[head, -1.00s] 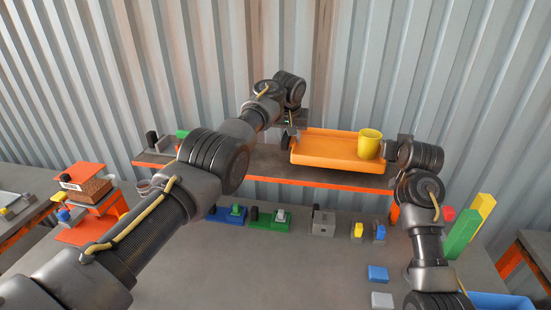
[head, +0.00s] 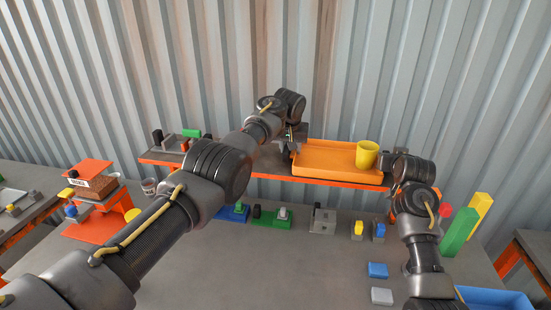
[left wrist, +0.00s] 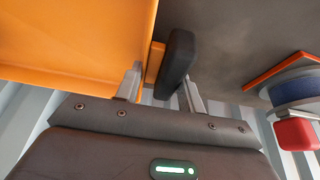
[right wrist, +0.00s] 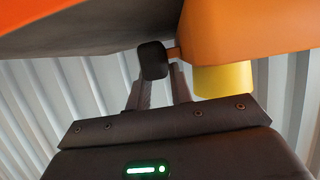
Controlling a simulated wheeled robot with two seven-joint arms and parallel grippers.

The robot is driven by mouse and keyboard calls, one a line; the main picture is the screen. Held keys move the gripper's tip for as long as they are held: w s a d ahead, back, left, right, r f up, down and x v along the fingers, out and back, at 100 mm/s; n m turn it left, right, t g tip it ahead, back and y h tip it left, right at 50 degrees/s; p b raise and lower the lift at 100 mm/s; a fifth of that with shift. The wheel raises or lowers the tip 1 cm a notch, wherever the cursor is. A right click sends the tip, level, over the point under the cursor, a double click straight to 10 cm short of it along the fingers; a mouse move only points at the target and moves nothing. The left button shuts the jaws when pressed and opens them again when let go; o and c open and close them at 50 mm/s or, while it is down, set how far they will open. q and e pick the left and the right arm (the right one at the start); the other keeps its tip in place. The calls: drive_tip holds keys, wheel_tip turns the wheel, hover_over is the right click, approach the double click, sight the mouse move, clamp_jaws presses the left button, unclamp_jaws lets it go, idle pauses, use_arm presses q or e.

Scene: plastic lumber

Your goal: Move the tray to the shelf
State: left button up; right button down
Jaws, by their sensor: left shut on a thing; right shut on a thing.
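The orange tray (head: 330,162) is at the right part of the shelf (head: 270,165), which has an orange front edge. The tray looks level and very close to the shelf top; I cannot tell if it touches. A yellow cup (head: 367,153) stands upright in its right end, and it also shows in the right wrist view (right wrist: 222,80). My left gripper (left wrist: 163,90) is shut on the tray's black left handle (left wrist: 177,62). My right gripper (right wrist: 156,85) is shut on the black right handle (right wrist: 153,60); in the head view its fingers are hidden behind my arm.
Grey, black and green parts (head: 182,140) sit at the shelf's left end. Below it, a row of small parts, including a green base (head: 272,219), lines the table (head: 260,262). Tall green (head: 460,232) and yellow blocks stand at right, near a blue bin (head: 495,298).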

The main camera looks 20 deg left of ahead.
use_arm(q)
drive_tip(key=o, duration=1)
drive_tip(key=shift+a+f, duration=0.15)
drive_tip(key=shift+a, duration=0.1)
use_arm(e)
drive_tip(key=c, duration=1.5)
unclamp_jaws()
drive_tip(key=shift+w+d, duration=0.1)
drive_tip(key=shift+d, duration=0.3)
use_arm(q)
drive_tip(key=o, duration=0.3)
drive_tip(key=shift+w+d+f, duration=0.1)
drive_tip(key=shift+w, duration=0.1)
use_arm(e)
drive_tip(key=shift+o, duration=1.2)
drive_tip(key=shift+w+a+f, duration=0.15)
drive_tip(key=shift+f, duration=0.05)
drive_tip(key=shift+a, duration=0.1)
use_arm(q)
drive_tip(key=shift+d, duration=0.1)
use_arm(e)
drive_tip(key=shift+r, duration=0.1)
use_arm(q)
drive_tip(key=o, duration=0.8)
use_arm(e)
drive_tip(key=shift+a, duration=0.1)
use_arm(q)
drive_tip(key=v, duration=1.2)
